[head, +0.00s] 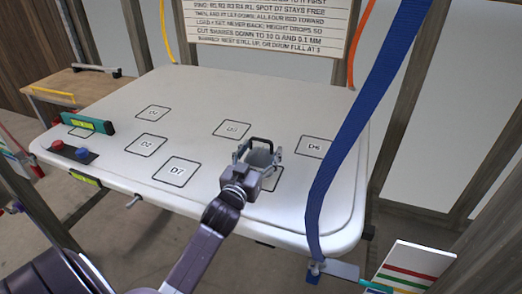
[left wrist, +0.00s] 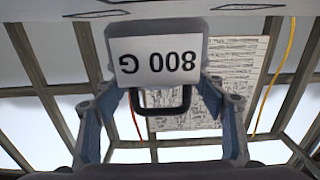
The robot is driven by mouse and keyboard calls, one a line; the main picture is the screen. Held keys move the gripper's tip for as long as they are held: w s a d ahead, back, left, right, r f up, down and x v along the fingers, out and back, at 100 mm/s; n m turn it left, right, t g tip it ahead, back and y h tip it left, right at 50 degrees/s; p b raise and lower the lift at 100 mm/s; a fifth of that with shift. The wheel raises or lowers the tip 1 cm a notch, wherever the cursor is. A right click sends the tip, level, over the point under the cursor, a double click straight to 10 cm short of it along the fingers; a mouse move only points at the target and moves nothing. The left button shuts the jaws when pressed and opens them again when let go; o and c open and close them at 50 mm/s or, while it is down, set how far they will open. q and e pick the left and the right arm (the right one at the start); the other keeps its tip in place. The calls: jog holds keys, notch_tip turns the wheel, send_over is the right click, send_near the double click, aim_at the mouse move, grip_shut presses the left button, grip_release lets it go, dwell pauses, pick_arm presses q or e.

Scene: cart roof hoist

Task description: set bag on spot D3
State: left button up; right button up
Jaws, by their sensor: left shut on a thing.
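A small grey bag (head: 261,155) with a dark handle (head: 261,142) is in my left gripper (head: 258,157), at the front right of the white table. In the left wrist view the bag (left wrist: 115,28) shows a white label reading 800 G, upside down, between the two fingers (left wrist: 165,112). The gripper and bag partly cover a marked spot (head: 274,180) whose label is hidden. Whether the bag touches the table cannot be told. Another spot (head: 232,128) behind it has a label that could be D3 or D5. My right gripper is out of view.
The white table (head: 200,95) has other bare spots, including D2 (head: 147,145), D7 (head: 177,170) and D6 (head: 314,147). A green level (head: 89,123) lies at the left, near a button box (head: 70,152). A blue strap (head: 345,140) hangs across the right side.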

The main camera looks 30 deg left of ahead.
pick_arm(q)
jog(key=shift+r, duration=0.2)
jog(key=shift+f, duration=0.4)
jog(key=shift+d+f+b, duration=0.1)
jog(key=shift+f+b, duration=0.15)
jog(key=shift+b, duration=0.05)
